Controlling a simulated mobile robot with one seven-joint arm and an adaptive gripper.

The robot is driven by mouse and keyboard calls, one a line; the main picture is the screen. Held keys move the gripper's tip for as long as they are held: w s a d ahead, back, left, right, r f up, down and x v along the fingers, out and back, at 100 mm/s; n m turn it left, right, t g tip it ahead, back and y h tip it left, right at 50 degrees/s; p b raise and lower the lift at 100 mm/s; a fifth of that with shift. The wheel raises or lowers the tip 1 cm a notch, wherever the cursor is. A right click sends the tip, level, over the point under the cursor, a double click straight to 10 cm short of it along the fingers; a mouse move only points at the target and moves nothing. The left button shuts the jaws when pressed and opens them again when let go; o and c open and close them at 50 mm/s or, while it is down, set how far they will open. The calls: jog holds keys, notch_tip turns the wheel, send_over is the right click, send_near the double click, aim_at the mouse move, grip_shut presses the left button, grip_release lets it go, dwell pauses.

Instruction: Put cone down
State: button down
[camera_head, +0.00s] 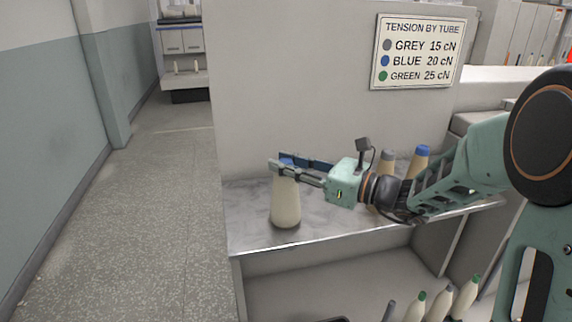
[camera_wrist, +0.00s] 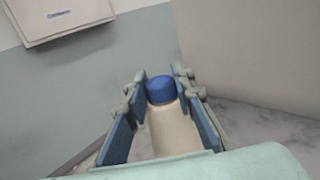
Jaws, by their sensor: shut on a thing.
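Behind my wrist stand a grey-topped cone (camera_head: 387,160) and another blue-topped cone (camera_head: 421,158). A sign (camera_head: 419,52) on the wall lists tension by tube colour. Several green- and grey-topped cones (camera_head: 465,298) are on the level below. Bare tabletop lies left of the held cone.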

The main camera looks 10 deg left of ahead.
jog(key=c, duration=1.6)
grip_release()
jog(key=p+v, duration=0.1)
jog(key=v, duration=1.1)
